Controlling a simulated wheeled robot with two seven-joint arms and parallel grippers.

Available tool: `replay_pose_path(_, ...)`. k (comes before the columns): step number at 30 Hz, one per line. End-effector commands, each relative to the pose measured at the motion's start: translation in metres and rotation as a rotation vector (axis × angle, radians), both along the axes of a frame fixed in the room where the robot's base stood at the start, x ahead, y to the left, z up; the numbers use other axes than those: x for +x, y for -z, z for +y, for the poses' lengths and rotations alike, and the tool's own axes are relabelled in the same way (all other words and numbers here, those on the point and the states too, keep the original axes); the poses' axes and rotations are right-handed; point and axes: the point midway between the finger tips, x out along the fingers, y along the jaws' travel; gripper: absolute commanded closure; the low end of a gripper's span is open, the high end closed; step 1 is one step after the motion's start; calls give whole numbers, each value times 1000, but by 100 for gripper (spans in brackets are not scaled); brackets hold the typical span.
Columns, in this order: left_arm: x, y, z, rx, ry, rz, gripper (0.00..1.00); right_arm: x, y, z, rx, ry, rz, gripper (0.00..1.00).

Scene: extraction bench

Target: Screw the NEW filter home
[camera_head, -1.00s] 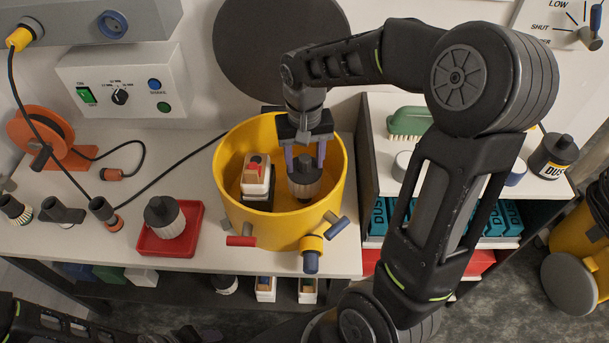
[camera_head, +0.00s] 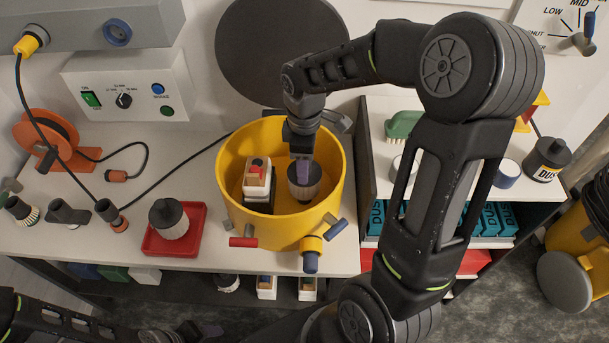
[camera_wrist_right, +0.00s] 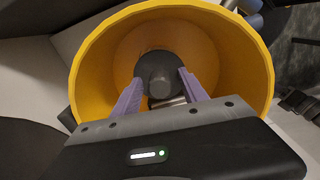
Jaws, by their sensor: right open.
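A pleated filter with a dark cap (camera_head: 305,187) stands upright inside the yellow drum (camera_head: 240,211); it also shows in the right wrist view (camera_wrist_right: 160,72). A similar filter (camera_head: 170,218) stands in the red tray (camera_head: 192,243) to the left; I cannot tell from looks which is new. My right gripper (camera_head: 303,172) points down into the drum. In the right wrist view its purple fingers (camera_wrist_right: 159,84) straddle the cap, open.
A switch block with a red button (camera_head: 257,175) stands in the drum, left of the filter. The drum rim surrounds my right fingers. Hose fittings (camera_head: 68,212) and an orange cable reel (camera_head: 45,140) are at left. A shelf with a green brush (camera_head: 402,125) is at right.

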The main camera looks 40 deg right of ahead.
Motion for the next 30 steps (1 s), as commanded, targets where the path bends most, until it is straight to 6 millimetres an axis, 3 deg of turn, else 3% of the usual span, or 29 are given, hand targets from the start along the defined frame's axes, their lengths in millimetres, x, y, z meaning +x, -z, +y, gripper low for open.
replay_pose_path(21,-5,-39,2,10,-4,15,46,0,-4,0,2,-948,0,49)
replay_pose_path(30,-6,-43,3,12,-6,18,46,0,0,0,1,-1116,0,49)
